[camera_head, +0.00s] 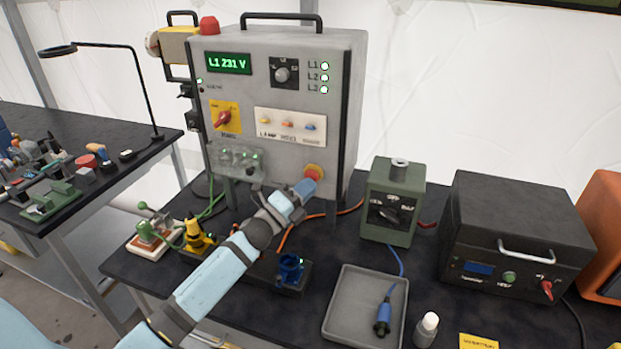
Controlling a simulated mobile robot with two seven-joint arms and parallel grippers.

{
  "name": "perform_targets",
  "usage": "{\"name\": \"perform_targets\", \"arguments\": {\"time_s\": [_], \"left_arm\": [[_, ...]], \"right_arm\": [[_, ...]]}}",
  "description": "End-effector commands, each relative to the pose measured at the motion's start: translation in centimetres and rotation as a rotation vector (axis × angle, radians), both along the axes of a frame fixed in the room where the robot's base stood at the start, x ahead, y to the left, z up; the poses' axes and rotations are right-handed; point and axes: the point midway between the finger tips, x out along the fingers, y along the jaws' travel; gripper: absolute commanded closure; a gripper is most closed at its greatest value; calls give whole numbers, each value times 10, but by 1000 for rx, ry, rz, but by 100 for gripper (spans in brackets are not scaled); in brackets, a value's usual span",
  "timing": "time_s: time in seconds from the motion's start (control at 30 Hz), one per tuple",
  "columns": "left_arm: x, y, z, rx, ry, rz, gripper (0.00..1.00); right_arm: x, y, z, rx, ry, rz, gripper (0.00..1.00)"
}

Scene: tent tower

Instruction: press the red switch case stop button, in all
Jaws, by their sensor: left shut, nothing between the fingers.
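The grey switch case (285,185) stands on the dark table with its front panel facing me. Its red stop button (313,170) sits on a yellow ring low at the right of the panel. My left gripper (305,188) is shut and empty, with its tip right at the lower edge of the button. I cannot tell whether it touches the button. The gripper hides the button's lower part. My right gripper is not in view.
A green box (391,202) with a knob and a black box (515,235) stand to the right. A grey tray (346,306) holds a blue-handled probe (383,318). A blue device (290,269) and a yellow one (198,237) stand close to my left arm. Orange and green cables cross the table.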

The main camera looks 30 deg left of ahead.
Motion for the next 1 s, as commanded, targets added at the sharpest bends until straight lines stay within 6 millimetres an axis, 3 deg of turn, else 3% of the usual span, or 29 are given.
{"name": "perform_targets", "arguments": {"time_s": [1.0], "left_arm": [[11,3,0,0,0,0,100]], "right_arm": [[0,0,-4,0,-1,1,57]]}}
